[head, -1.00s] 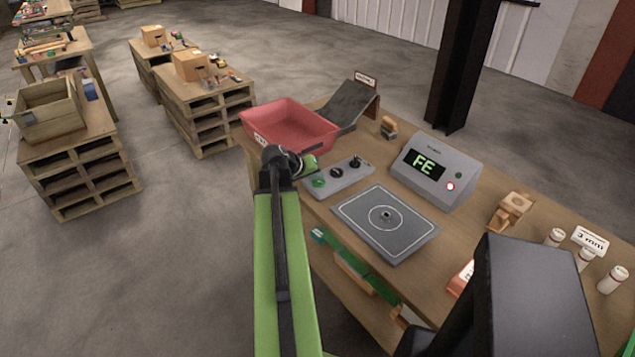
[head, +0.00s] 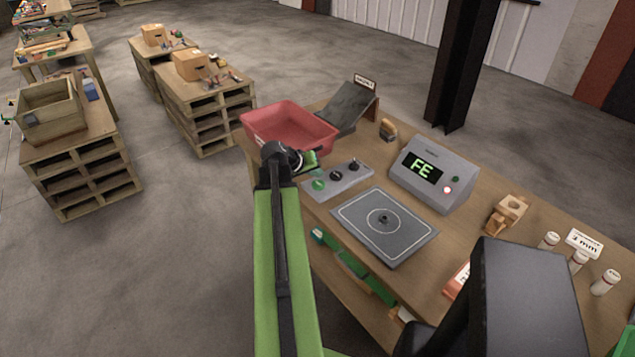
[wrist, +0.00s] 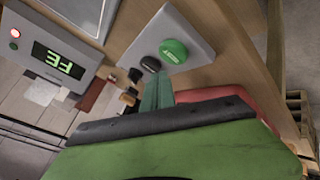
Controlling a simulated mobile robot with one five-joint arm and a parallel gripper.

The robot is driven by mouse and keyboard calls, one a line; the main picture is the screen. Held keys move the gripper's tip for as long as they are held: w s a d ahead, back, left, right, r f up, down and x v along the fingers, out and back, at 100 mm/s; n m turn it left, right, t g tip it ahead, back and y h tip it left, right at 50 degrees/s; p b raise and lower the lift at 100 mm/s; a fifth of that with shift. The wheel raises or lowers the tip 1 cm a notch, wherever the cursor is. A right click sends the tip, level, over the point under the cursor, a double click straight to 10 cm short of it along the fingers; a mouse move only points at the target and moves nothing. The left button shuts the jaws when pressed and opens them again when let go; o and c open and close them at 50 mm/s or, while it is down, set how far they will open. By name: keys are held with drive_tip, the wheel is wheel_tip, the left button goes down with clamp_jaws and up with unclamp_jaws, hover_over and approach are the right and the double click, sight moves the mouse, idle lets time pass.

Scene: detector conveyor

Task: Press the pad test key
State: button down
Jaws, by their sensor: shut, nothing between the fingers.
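A grey control box (head: 345,180) on the bench carries a round green key (head: 319,184) and two dark knobs. In the wrist view the green key (wrist: 173,51) is large, with small lettering I cannot read. The dark flat pad (head: 384,226) with a white outline and ring lies beside the box, bare. My gripper (head: 311,160) is above the bench at the box's left end, between the red tray and the green key. In the wrist view its shut, empty fingers (wrist: 157,92) show apart from the key in the picture; the exact gap is unclear.
A grey detector unit (head: 433,174) shows "FE" with a red light lit. A red tray (head: 265,119) and dark chute (head: 345,108) stand behind my gripper. A wooden block (head: 507,214) and small white bottles (head: 549,241) are at the right.

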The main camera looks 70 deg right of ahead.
sight(317, 185)
wheel_tip(317, 185, up, 4)
drive_tip(key=p, duration=0.3)
drive_tip(key=shift+f, duration=0.2)
idle(0.4)
